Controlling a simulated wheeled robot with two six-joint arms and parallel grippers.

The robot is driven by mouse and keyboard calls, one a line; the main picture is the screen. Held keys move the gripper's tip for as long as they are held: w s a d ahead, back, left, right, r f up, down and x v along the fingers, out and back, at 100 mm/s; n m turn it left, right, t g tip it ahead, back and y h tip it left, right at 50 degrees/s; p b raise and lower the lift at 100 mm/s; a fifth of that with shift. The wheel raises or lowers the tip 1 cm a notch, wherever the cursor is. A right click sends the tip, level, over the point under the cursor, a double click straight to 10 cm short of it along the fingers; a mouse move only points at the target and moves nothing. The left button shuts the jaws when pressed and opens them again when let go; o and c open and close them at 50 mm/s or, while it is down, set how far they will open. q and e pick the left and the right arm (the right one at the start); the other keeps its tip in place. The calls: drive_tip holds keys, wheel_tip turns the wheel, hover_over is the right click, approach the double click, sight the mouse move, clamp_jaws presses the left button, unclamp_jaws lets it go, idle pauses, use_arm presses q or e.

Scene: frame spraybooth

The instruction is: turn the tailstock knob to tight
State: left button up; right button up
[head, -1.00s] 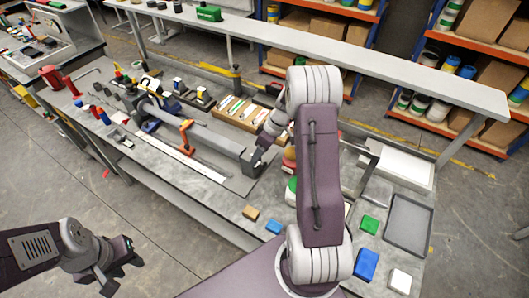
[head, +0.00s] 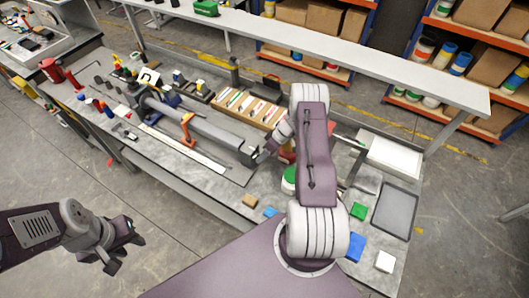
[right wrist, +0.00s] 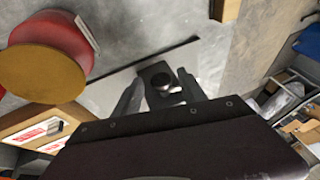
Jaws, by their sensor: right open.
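The tailstock (head: 249,152) is the grey block at the right end of the long grey tube on the bench. In the right wrist view its dark block (right wrist: 154,72) carries a round black knob (right wrist: 163,86) with a grey face. My right gripper (right wrist: 160,88) is open, with one finger on each side of the knob; I cannot tell whether either touches it. In the head view my right gripper (head: 266,153) is at the tailstock, partly hidden by my arm. The knob's tight mark is not readable. My left gripper (head: 124,248) is open and empty, off the bench's front edge.
A red can with a tan end (right wrist: 45,60) is close at the upper left of the right wrist view. A wooden tray of labelled packs (head: 246,106) lies behind the tube. A green-lidded tub (head: 289,178) is near my right arm.

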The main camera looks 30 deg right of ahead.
drive_tip(key=shift+a, duration=0.1)
clamp_jaws()
drive_tip(key=y+b, duration=0.1)
drive_tip(key=b, duration=0.3)
drive_tip(key=f+y+b, duration=0.1)
drive_tip(key=b, duration=0.3)
drive_tip(key=f+g+b, duration=0.1)
drive_tip(key=b, duration=0.3)
drive_tip(key=shift+w+d+f+m+y+b, duration=0.15)
drive_tip(key=shift+w+d+m+y+b, duration=0.15)
drive_tip(key=shift+d+y, duration=0.1)
drive_tip(key=shift+r+m+g+y+b, duration=0.3)
drive_tip(key=shift+y+b, duration=0.55)
drive_tip(key=shift+b, duration=2.05)
drive_tip(key=shift+r+m+g+y+b, duration=0.1)
drive_tip(key=shift+r+g+y+b, duration=0.6)
drive_tip(key=shift+b, duration=2.15)
drive_tip(key=shift+f, duration=0.2)
unclamp_jaws()
